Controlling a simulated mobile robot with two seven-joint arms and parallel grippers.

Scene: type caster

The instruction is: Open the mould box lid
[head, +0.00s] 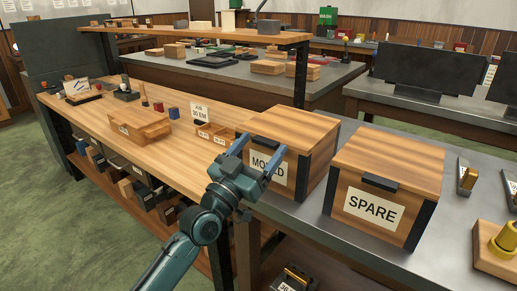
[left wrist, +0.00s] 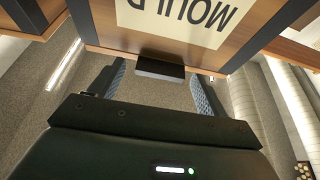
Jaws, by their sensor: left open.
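The mould box (head: 318,160) is a wooden box with dark corner strips and a white label, standing at the left end of the grey bench. Its wooden lid (head: 298,122) is closed. A dark handle tab (left wrist: 160,68) on the box's front edge shows in the left wrist view, where the label (left wrist: 190,18) is upside down. My left gripper (head: 256,152) is open in front of the box and partly covers its label in the head view. In the left wrist view, the tab lies between and just beyond the two fingers, with gaps on both sides. My right gripper is not in view.
A similar box marked SPARE (head: 410,165) stands right of the mould box. A wooden workbench (head: 85,120) with an open tray (head: 140,127) and small blocks lies to the left. A raised shelf (head: 200,37) stands behind it. Brass parts (head: 505,240) are at the far right.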

